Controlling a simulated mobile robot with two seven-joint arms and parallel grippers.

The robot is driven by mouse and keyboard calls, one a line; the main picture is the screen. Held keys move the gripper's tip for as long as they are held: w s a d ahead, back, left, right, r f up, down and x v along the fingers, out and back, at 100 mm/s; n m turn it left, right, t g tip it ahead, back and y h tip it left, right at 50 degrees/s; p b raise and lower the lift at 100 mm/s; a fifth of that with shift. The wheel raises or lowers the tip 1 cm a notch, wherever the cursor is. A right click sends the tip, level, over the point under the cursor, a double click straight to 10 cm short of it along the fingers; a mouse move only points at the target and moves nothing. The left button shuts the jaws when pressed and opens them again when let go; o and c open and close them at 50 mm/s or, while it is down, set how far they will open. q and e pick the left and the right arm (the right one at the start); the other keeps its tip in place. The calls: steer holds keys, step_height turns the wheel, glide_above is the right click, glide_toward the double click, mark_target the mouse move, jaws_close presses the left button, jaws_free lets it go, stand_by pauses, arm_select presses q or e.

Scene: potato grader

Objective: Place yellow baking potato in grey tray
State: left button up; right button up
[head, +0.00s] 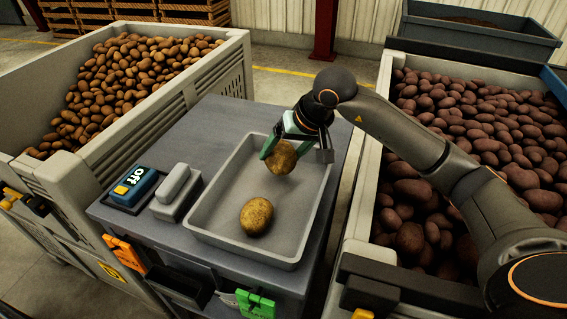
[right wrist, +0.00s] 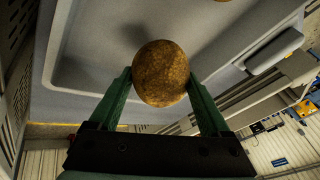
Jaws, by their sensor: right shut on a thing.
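The grey tray (head: 212,200) sits on the grey machine top in the middle of the head view. One yellow-brown potato (head: 256,215) lies in the tray near its front. My right gripper (head: 279,156) is shut on another yellow-brown potato (head: 283,157), over the far part of the tray. In the right wrist view this held potato (right wrist: 161,73) sits between the two green fingers, with the grey tray (right wrist: 85,75) behind it. I cannot tell from these frames how far it is above the tray floor. My left gripper is not in view.
A bin of brown potatoes (head: 38,172) is at the left. A bin of reddish potatoes (head: 361,205) is at the right, under my right arm.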

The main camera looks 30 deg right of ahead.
steer(key=shift+w+d+f, duration=0.1)
steer(key=shift+w+f, duration=0.05)
steer(key=shift+f, duration=0.75)
steer(key=shift+w+d+f, duration=0.1)
steer(key=shift+f, duration=0.8)
steer(key=shift+f, duration=0.2)
steer(key=o, duration=1.5)
steer(key=shift+r, duration=0.1)
steer(key=shift+s+r, duration=0.1)
steer(key=shift+r, duration=0.2)
steer(key=v, duration=1.1)
steer(key=shift+s+r+p, duration=0.15)
steer(key=shift+r+p, duration=0.05)
steer(key=shift+p, duration=0.1)
